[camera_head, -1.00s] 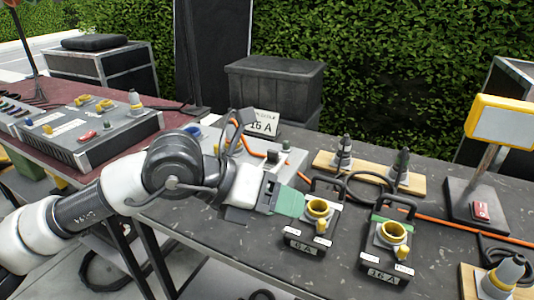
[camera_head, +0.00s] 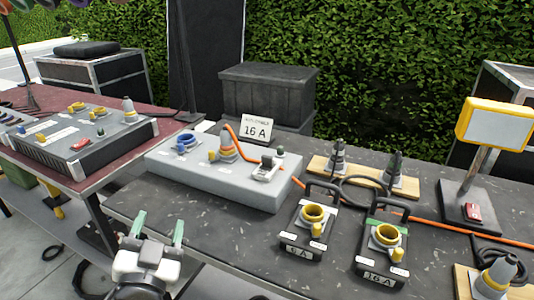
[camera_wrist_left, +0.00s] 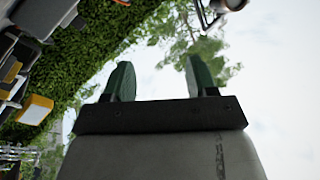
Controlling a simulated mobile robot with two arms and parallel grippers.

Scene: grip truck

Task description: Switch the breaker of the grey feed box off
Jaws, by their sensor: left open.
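The grey feed box (camera_head: 218,180) lies on the dark table in the head view, now in full sight. Its breaker (camera_head: 267,168), a small light block with a dark lever, is near the box's right end; the lever's position is too small to tell. A plug with an orange cable (camera_head: 228,149) stands in the box, left of the breaker. My left gripper (camera_head: 158,228) is open and empty, fingers up, in front of the table's near edge and apart from the box. In the left wrist view its green fingers (camera_wrist_left: 160,80) are spread against sky and hedge. My right gripper is not seen.
A "16 A" sign (camera_head: 256,129) stands behind the box. Two black units with yellow sockets, the left (camera_head: 303,238) and the right (camera_head: 378,262), stand to the right. The orange cable runs right past them. A red-topped table (camera_head: 110,175) with another panel is at left.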

